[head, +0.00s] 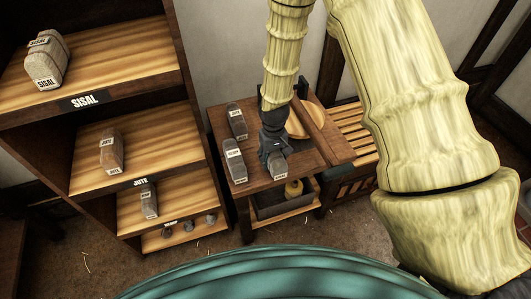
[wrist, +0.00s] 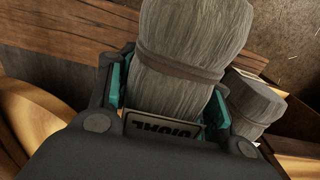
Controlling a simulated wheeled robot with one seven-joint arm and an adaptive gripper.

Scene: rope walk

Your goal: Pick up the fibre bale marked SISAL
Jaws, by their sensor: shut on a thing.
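My gripper (head: 273,145) is shut on a grey fibre bale (head: 278,165) over the small wooden cart. In the wrist view the held bale (wrist: 185,60) sits between the teal finger pads of the gripper (wrist: 170,110), with a dark band round it. Its label (wrist: 163,126) shows upside down, partly covered by the gripper, and appears to read SISAL. I cannot tell whether the bale touches the cart top. Another bale marked SISAL (head: 46,62) sits on the top shelf at the left.
Two more bales, one at the back (head: 236,122) and one in front (head: 234,160), stand on the cart (head: 258,195) to the gripper's left. A neighbouring bale (wrist: 255,102) is close to the held one. A tray (head: 285,205) is below. The shelf unit (head: 190,100) stands left.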

